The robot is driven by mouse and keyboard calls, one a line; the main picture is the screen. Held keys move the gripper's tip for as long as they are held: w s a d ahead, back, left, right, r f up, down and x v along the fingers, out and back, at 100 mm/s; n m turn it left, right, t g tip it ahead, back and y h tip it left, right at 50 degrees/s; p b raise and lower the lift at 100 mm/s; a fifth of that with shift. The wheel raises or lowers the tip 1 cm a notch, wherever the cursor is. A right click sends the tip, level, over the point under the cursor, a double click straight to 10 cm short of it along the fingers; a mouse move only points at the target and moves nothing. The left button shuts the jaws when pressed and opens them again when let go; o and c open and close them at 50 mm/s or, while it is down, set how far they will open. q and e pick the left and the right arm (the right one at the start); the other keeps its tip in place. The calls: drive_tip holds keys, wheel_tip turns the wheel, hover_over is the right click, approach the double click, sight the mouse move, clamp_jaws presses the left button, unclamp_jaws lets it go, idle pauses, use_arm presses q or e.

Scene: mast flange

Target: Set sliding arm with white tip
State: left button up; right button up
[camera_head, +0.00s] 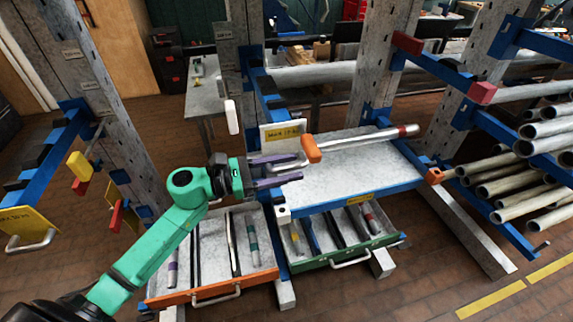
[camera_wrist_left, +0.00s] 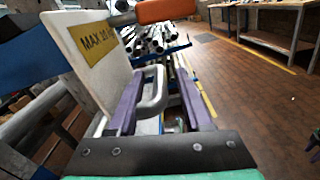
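A white tip (camera_head: 232,116) shows upright beside the middle post, left of the blue arm (camera_head: 262,92); its joint to an arm is not clear. A white plate with a yellow MAX label (camera_head: 282,134) ends the blue arm and carries a grey U-shaped handle (camera_head: 288,166). My left gripper (camera_head: 280,172) is at this handle with its purple fingers apart. In the left wrist view the handle (camera_wrist_left: 153,92) is between the fingers (camera_wrist_left: 158,105), nearer the left one. An orange block (camera_head: 311,148) is just right of the plate.
A grey shelf (camera_head: 355,162) with a pipe (camera_head: 375,137) lies right of the gripper. Below are an orange-fronted drawer (camera_head: 215,287) and a green-fronted drawer (camera_head: 340,255), both open. Steel pipes (camera_head: 525,165) are racked at right. Brick floor is free in front.

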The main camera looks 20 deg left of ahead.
use_arm(q)
clamp_jaws()
idle(1.3)
